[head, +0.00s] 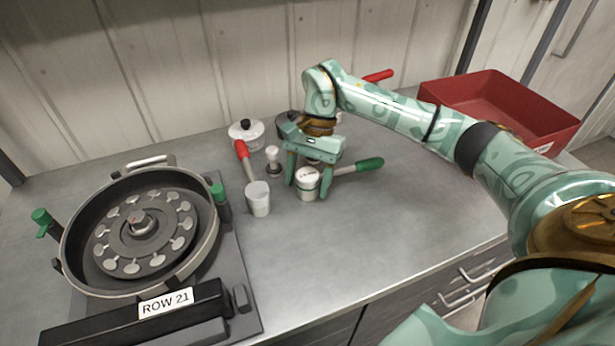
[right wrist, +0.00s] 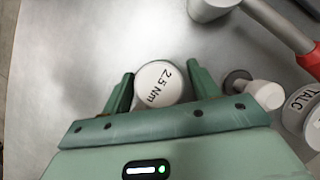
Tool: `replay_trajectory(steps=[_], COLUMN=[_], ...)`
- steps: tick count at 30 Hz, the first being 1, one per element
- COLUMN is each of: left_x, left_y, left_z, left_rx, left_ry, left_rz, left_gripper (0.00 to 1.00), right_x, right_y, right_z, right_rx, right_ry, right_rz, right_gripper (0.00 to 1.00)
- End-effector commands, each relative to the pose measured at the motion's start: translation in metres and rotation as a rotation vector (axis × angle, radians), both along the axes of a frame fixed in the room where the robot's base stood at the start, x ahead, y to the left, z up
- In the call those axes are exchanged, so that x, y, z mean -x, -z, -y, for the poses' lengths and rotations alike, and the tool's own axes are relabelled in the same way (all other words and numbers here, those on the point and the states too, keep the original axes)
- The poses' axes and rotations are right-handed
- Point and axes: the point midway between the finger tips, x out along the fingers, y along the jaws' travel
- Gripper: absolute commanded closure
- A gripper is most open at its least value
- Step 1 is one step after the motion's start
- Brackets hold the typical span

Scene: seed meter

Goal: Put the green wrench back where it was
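The green wrench has a green handle (head: 369,164), a thin grey shaft and a white round head (head: 307,185). The head's top reads 2.5 Nm in the right wrist view (right wrist: 160,84). My right gripper (head: 308,186) points down with one finger on each side of this head. The fingers are very close to it, and I cannot tell if they press on it. The handle lies to the right of the gripper. A red-handled wrench (head: 242,152) with a white head (head: 258,199) lies just left. My left gripper is not in view.
A round seed meter (head: 140,228) with a disc stands at left on a base marked ROW 21. A white-topped knob (head: 272,154) and a white TALC tin (right wrist: 302,104) stand near the gripper. A red bin (head: 490,95) is at back right. The front right bench is clear.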

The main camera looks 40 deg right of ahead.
Motion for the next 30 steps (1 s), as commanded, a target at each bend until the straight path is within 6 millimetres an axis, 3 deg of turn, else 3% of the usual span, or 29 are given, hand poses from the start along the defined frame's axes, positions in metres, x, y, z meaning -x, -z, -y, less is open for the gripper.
replay_trajectory(steps=[11, 24, 30], left_x=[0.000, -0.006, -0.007], left_y=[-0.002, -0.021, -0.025], left_z=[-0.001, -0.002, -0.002], left_rx=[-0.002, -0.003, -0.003], left_ry=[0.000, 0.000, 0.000], left_rz=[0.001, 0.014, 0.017], left_gripper=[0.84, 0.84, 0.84], right_x=[-0.001, -0.019, -0.023], right_y=[-0.007, -0.094, -0.113], right_z=[0.001, 0.032, 0.040], right_rx=[-0.001, 0.001, -0.001], right_ry=[0.001, 0.002, 0.001], right_rz=[0.000, 0.003, 0.000], right_gripper=[0.33, 0.33, 0.33])
